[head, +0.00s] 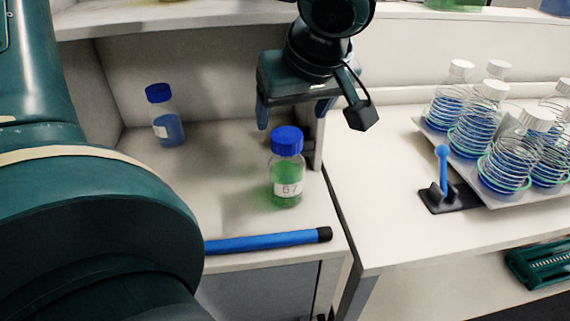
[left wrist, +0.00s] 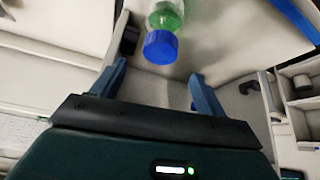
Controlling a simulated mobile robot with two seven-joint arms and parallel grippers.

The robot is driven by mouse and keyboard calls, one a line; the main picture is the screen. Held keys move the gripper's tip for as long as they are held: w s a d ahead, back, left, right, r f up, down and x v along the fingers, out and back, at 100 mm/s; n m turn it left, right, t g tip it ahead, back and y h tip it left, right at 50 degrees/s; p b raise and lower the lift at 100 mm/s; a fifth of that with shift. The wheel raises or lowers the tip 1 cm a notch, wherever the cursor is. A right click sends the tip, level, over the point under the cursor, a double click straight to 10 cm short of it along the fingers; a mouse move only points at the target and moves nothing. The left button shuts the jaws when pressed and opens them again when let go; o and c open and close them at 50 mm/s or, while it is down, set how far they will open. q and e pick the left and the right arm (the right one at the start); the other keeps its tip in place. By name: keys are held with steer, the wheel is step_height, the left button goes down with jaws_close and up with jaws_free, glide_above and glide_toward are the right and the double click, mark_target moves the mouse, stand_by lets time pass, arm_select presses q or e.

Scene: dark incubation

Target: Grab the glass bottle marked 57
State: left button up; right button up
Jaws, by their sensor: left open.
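A glass bottle (head: 286,182) with green liquid, a blue cap and a white label stands upright on the bench. The label ends in 7; its first character is not clear. My left gripper (head: 292,112) is open and empty, above and behind the bottle. In the left wrist view the bottle (left wrist: 165,17) shows cap towards me, beyond the open fingers of my left gripper (left wrist: 159,72) and roughly between them, apart from both. A second bottle (head: 169,130) with blue liquid and a blue cap stands at the back left; I cannot read its label. My right gripper is not in view.
A blue rod (head: 265,242) with a black end lies along the front bench edge. On the right bench, a tray (head: 492,200) holds several flasks in wire coils, with a small black stand (head: 452,197) beside it. A shelf runs above the back.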

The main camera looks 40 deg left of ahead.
mark_target(287, 135)
arm_select(q)
steer(key=x, duration=0.4)
steer(key=shift+f, duration=0.2)
steer(key=x, duration=0.5)
steer(key=shift+d+f, duration=0.15)
jaws_close()
stand_by(0.4)
